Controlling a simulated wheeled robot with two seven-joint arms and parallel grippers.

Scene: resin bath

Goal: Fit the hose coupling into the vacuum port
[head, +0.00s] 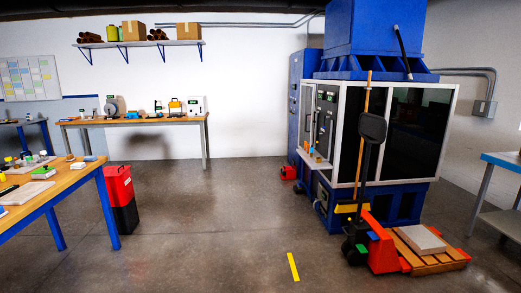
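I cannot pick out the hose coupling or the vacuum port in the head view. A large blue machine (378,40) with white-framed dark windows stands right of centre. A control panel (325,122) is on its left part, and a small ledge (314,161) with tiny orange and blue items sticks out below. A dark slim bar (402,46) slants against the machine's upper part; I cannot tell what it is. Neither of my grippers is in view.
A red pallet jack (383,250) with a loaded wooden pallet (449,262) stands before the machine. A cluttered wooden workbench (75,178) is at left, beside a red and black bin (121,198). Another bench (140,121) lines the back wall. The middle floor is clear.

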